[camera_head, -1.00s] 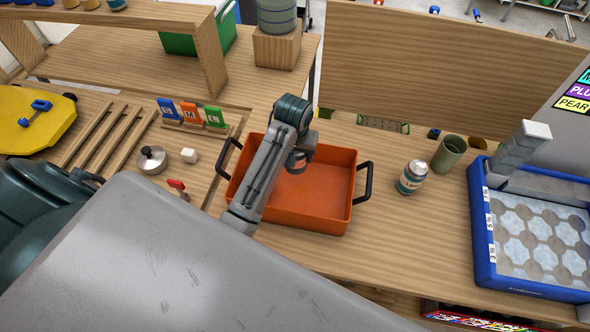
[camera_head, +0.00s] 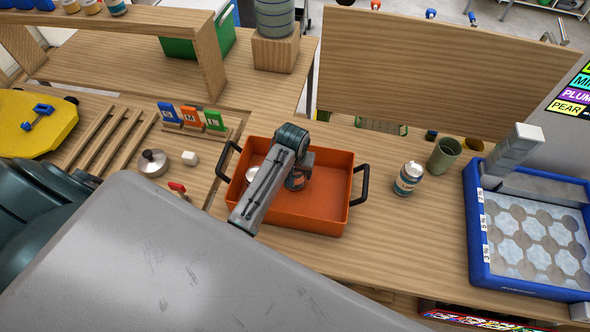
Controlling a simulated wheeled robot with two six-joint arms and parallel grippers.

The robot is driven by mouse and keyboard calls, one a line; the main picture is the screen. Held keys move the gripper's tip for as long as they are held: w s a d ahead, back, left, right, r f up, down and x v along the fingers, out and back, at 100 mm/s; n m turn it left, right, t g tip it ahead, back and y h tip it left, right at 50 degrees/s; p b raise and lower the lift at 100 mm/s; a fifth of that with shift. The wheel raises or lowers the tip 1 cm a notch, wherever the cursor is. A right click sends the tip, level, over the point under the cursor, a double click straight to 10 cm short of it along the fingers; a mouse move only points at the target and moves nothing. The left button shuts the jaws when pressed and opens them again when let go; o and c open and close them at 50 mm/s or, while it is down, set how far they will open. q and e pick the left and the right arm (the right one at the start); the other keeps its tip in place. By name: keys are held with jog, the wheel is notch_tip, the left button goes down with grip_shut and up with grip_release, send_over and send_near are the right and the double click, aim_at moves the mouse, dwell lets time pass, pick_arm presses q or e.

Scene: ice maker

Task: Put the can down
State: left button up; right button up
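The orange tray (camera_head: 325,215) with black handles stands on the wooden table. My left gripper (camera_head: 298,178) reaches down into it, with the wrist hiding most of the fingers. A small can (camera_head: 295,183) with a dark and reddish label shows beneath the wrist, low inside the tray. The gripper appears shut on it; its contact with the tray floor is hidden. A pale round object (camera_head: 252,173) shows in the tray's left part, partly covered by my arm. A similar can (camera_head: 408,178) stands upright on the table right of the tray. My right gripper is not in view.
A green cup (camera_head: 444,154) and a blue ice mould box (camera_head: 480,235) stand at the right. The tray's right half is clear.

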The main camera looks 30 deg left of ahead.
pick_arm(q)
jog(key=shift+o, duration=1.1)
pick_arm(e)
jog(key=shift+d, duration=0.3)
pick_arm(q)
jog(key=shift+r, duration=0.6)
jog(key=r+b, duration=0.1)
jog(key=r, duration=0.1)
jog(key=r+b, duration=0.1)
jog(key=r, duration=0.2)
jog(key=s+r+b, duration=0.1)
jog(key=r, duration=0.2)
jog(key=shift+s+d, duration=0.1)
jog(key=shift+d, duration=0.15)
notch_tip(320, 180, up, 2)
jog(key=shift+s+p, duration=0.15)
jog(key=shift+p, duration=0.15)
jog(key=shift+s+r, duration=0.1)
jog(key=shift+r, duration=0.45)
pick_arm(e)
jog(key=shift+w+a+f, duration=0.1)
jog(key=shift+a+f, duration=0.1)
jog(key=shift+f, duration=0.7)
